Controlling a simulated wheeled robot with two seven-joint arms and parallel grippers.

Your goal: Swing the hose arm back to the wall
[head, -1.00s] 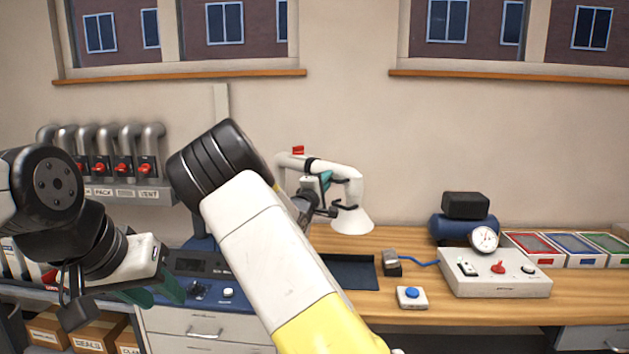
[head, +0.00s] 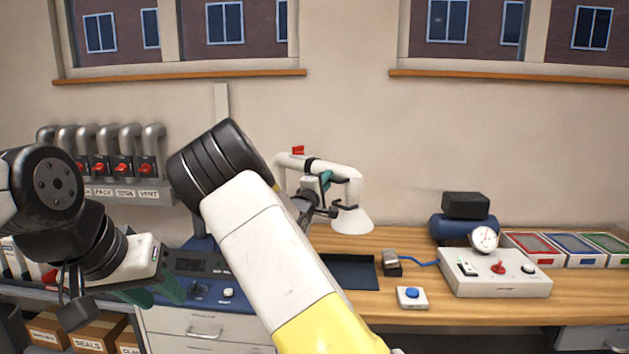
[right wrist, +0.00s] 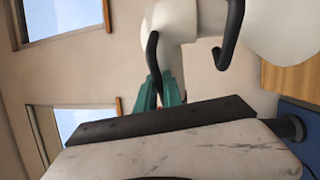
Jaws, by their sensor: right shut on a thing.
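The hose arm (head: 338,171) is a white jointed pipe with black bands and a cone hood (head: 352,221) hanging over the bench in the head view. My right gripper (head: 325,181) reaches it from the front, with teal fingers shut on it near the hood end. In the right wrist view, the fingers (right wrist: 166,92) are by a black curved handle (right wrist: 153,62) beside the white pipe; the exact contact is partly hidden. My left gripper (head: 153,292) is at the lower left, away from the hose arm, with its teal fingers apart and nothing seen between them.
The wall (head: 400,140) is behind the bench (head: 390,308). A row of grey pipes with red valves (head: 110,167) is on the wall at left. A control box with a gauge (head: 495,275), a blue-button box (head: 412,297) and coloured trays (head: 575,250) stand at right.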

